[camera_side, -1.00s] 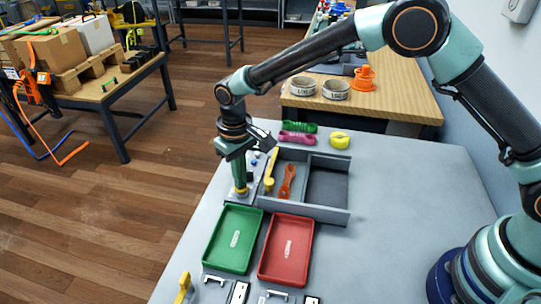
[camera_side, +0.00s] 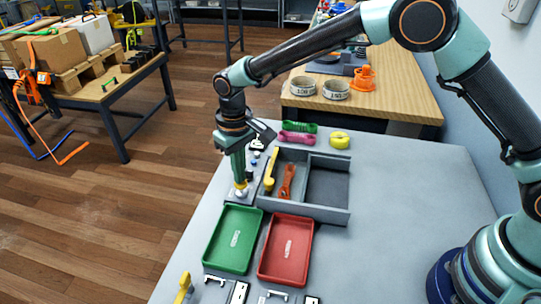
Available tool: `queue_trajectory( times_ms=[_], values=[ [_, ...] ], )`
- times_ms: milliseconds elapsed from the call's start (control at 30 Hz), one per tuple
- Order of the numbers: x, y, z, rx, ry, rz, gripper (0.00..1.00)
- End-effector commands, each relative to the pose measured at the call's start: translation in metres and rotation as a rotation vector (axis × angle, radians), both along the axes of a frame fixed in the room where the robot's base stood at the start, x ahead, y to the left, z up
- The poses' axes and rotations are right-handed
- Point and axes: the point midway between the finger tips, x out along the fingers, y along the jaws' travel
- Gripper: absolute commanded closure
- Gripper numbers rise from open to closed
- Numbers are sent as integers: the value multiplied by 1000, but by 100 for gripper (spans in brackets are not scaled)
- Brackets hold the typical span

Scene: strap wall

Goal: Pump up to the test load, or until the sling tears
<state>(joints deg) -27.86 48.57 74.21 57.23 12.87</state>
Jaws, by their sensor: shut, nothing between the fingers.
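My gripper (camera_side: 240,184) points down at the far left edge of the grey table, just left of the grey divided tray. Its fingers are shut, with their tips at a small metal fitting with a yellow part (camera_side: 240,192). I cannot tell whether they touch it. A small panel with a blue knob (camera_side: 255,158) shows just behind the gripper. I cannot make out a pump handle, a load gauge or a sling under test from this view.
The grey tray (camera_side: 328,214) holds a yellow-handled tool (camera_side: 271,170) and an orange tool (camera_side: 287,181). A green tray (camera_side: 232,239) and a red tray (camera_side: 286,249) lie in front. Green (camera_side: 300,127) and magenta (camera_side: 297,139) slings and a yellow roll (camera_side: 339,140) lie behind. The table's right side is clear.

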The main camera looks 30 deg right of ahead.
Motion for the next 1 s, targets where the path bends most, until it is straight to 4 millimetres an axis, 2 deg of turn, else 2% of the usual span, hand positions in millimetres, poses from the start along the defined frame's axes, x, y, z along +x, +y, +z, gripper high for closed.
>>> queue_trajectory(
  times_ms=[467,1000],
  values=[
    [0,0,0,0,0,0,100],
    [0,0,-19,0,0,0,100]
  ],
)
